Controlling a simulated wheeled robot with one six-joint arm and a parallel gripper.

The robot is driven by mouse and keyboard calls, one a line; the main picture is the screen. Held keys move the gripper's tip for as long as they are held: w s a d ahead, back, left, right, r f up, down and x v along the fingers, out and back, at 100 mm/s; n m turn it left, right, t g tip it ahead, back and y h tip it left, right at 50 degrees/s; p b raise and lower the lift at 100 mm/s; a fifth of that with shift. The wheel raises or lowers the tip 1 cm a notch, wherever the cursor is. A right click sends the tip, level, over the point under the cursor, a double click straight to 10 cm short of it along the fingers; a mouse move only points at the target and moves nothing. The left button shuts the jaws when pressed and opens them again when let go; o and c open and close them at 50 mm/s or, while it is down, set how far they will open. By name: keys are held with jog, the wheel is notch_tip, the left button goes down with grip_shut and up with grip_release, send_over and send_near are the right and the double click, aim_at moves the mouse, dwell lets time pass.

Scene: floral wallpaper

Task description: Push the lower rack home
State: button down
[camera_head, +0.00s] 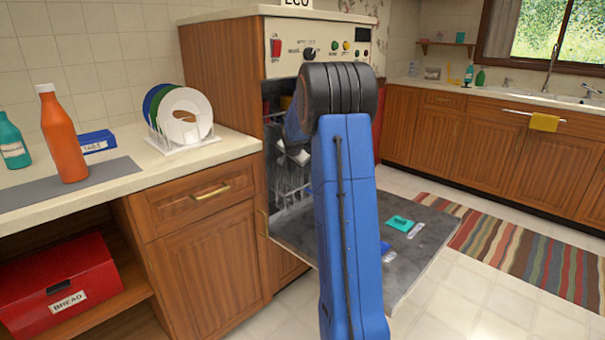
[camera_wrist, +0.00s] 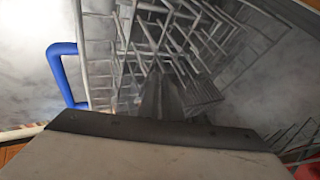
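The dishwasher's lower rack (camera_head: 289,192) shows in the head view as grey wires inside the open machine, low in the cavity and partly behind my arm. In the wrist view the rack's wires (camera_wrist: 200,45) fill the upper middle, with a blue handle-like loop (camera_wrist: 56,75) at the left. My gripper (camera_wrist: 163,85) shows as a dark narrow wedge in front of the wires; its fingers look together with nothing between them. Whether it touches the rack I cannot tell.
The dishwasher door (camera_head: 432,232) is folded down, with a teal packet (camera_head: 400,223) on it. A white plate rack (camera_head: 188,143) with plates, an orange bottle (camera_head: 61,138) and a blue box (camera_head: 98,141) stand on the left counter. A striped rug (camera_head: 525,250) lies on the right floor.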

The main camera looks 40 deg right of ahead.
jog(key=shift+w+a+f, duration=0.1)
jog(key=shift+w+f, duration=0.05)
jog(key=shift+w, duration=0.65)
jog(key=shift+w+a+f, duration=0.1)
jog(key=shift+w, duration=0.7)
